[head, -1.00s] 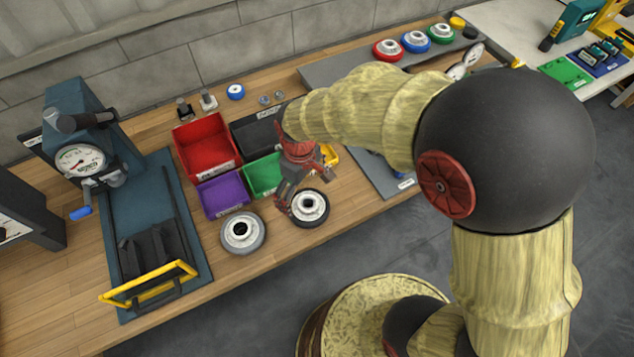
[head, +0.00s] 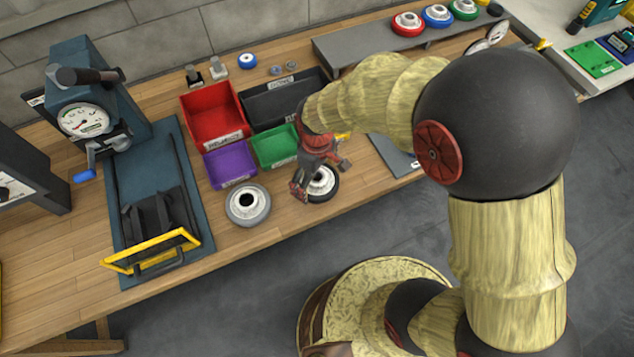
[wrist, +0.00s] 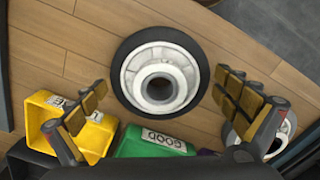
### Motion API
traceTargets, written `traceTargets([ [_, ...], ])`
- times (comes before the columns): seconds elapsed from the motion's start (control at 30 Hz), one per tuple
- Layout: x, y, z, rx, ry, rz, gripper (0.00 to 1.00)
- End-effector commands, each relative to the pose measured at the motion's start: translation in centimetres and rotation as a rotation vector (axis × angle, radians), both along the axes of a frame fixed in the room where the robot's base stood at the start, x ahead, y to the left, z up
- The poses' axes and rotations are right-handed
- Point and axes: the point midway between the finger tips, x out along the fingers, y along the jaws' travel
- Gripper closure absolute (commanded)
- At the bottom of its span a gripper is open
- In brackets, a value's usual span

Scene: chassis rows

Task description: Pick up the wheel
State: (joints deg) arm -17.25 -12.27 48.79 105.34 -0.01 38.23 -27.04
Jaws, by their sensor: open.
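A wheel with a black tyre and a pale grey hub (wrist: 130,62) lies flat on the wooden bench, between and ahead of my fingers in the wrist view. In the head view the same wheel (head: 324,184) is partly hidden by my gripper (head: 318,178). My gripper, seen in the wrist view (wrist: 165,100), is open and empty, its two fingers spread wide on either side of the wheel and apart from it. A second wheel with a grey tyre (head: 248,204) lies to the left in the head view; its edge shows at the right in the wrist view (wrist: 279,130).
Behind the wheels stand a red bin (head: 213,112), a purple bin (head: 230,165), a green bin (head: 274,147) and a black bin (head: 285,98). A yellow bin (wrist: 75,118) is close to one finger. A press (head: 95,95) stands at left. The bench front is clear.

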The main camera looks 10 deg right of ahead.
Motion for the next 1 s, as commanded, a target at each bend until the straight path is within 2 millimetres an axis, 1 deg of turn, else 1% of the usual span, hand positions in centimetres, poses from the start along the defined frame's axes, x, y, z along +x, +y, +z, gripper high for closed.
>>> traceTargets([
  [0.17,0.07,0.03,0.1,0.001,-0.002,0.0,0.0],
  [0.9,0.04,0.01,0.08,0.0,-0.001,0.0,0.42],
  [1.0,0.1,0.03,0.14,0.001,-0.002,0.0,0.46],
])
